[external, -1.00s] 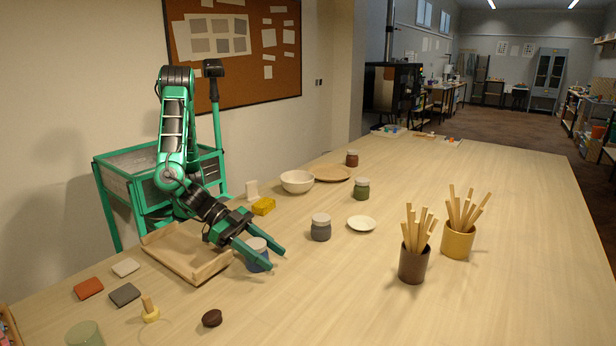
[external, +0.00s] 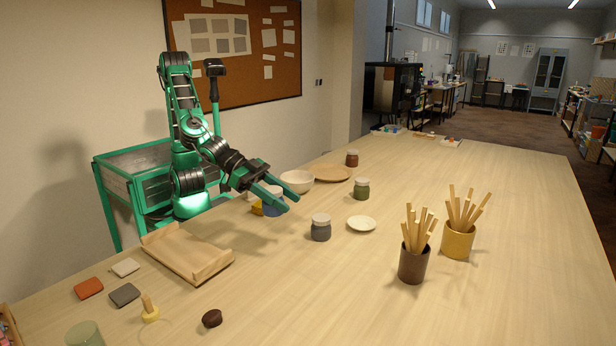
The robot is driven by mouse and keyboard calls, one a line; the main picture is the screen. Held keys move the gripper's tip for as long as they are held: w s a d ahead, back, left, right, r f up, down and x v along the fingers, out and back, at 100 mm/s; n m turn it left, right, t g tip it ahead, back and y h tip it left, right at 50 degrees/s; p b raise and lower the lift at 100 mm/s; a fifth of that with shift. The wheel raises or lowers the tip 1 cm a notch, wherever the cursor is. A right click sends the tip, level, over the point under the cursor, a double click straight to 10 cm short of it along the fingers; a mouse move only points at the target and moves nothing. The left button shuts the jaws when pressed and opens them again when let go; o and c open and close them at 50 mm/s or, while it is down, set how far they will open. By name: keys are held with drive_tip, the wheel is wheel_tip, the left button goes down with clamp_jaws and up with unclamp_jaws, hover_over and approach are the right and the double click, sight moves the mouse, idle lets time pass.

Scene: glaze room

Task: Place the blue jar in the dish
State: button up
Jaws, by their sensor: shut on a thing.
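The blue jar (external: 272,207) with a pale lid is between the fingers of my gripper (external: 290,204), partly hidden by them. My gripper is shut on it and holds it upright above the table, left of the grey jar. The small cream dish (external: 362,224) lies flat and empty on the table, to the right of my gripper and beyond the grey jar (external: 321,229).
A green jar (external: 362,189), a cream bowl (external: 297,181) and a wooden plate (external: 332,173) stand farther back. Two stick-filled cups, brown (external: 413,263) and yellow (external: 458,241), stand right of the dish. The wooden tray (external: 187,252) is empty. The table's right side is clear.

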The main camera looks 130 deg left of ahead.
drive_tip(key=w+a+r+n+g+y, duration=0.1)
drive_tip(key=w+a, duration=0.2)
drive_tip(key=a, duration=0.8)
drive_tip(key=w+a+n+y, duration=0.2)
drive_tip(key=w+a, duration=0.2)
drive_tip(key=a, duration=0.7)
drive_tip(key=w+a+r+n+g+y, duration=0.1)
drive_tip(key=w+a, duration=0.2)
drive_tip(key=a, duration=0.8)
hover_over(373, 224)
drive_tip(key=f, duration=0.7)
drive_tip(key=shift+a, duration=0.2)
drive_tip(key=shift+f, duration=1.9)
drive_tip(key=shift+f, duration=0.4)
drive_tip(key=o, duration=1.2)
